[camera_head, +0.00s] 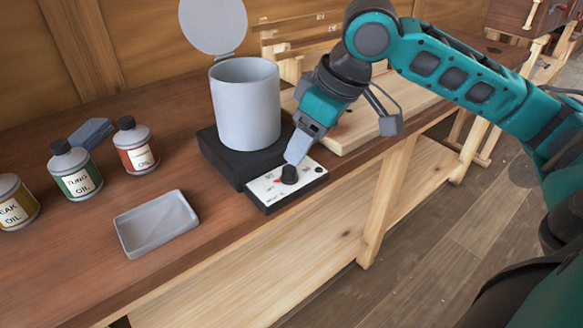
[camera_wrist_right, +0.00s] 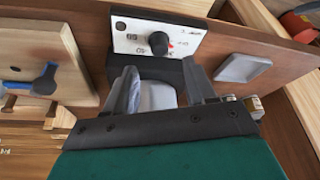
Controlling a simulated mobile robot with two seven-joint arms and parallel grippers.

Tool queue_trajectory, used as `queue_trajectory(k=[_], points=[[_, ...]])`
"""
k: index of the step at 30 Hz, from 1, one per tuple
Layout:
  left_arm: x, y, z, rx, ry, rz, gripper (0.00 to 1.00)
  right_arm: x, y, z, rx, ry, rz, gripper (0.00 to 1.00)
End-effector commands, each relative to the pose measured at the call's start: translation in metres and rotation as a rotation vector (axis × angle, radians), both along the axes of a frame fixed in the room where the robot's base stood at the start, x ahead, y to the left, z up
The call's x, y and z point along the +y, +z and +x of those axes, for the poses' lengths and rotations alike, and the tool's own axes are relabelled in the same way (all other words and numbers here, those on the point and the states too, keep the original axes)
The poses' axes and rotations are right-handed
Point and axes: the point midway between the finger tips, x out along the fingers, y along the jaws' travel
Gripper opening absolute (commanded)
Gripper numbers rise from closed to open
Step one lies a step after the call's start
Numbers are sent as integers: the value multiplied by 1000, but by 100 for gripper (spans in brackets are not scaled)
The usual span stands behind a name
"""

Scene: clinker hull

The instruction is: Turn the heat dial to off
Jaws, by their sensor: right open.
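The heat dial (camera_head: 289,174) is a black knob on a small white-faced control panel (camera_head: 315,172) at the front of a black heater base (camera_head: 222,160). A red mark shows beside the knob; which printed setting it points at is too small to tell. The dial (camera_wrist_right: 159,42) and panel (camera_wrist_right: 130,43) also show in the right wrist view. My right gripper (camera_head: 295,160) is open, with its fingertips close to the knob in the head view. In the wrist view the open fingers (camera_wrist_right: 160,68) lie just short of the knob; contact cannot be told. My left gripper is not in view.
A grey lidded pot (camera_head: 247,105) stands on the heater. A grey tray (camera_head: 156,224) and several oil bottles, including tung oil (camera_head: 76,170), stand to the left. A pale wooden board (camera_head: 345,130) lies to the right. The bench's front edge is close to the panel.

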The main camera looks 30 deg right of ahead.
Motion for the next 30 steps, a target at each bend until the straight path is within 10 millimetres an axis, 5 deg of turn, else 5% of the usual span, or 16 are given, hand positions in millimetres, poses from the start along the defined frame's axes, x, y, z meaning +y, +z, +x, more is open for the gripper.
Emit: queue_trajectory(k=[9, 23, 30], points=[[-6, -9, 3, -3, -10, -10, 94, 10, -53, 19, 1, 1, 2, 55], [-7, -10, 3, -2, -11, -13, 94, 12, -63, 23, 0, 0, 0, 55], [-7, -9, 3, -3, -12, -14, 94, 12, -63, 23, 0, 0, 0, 32]])
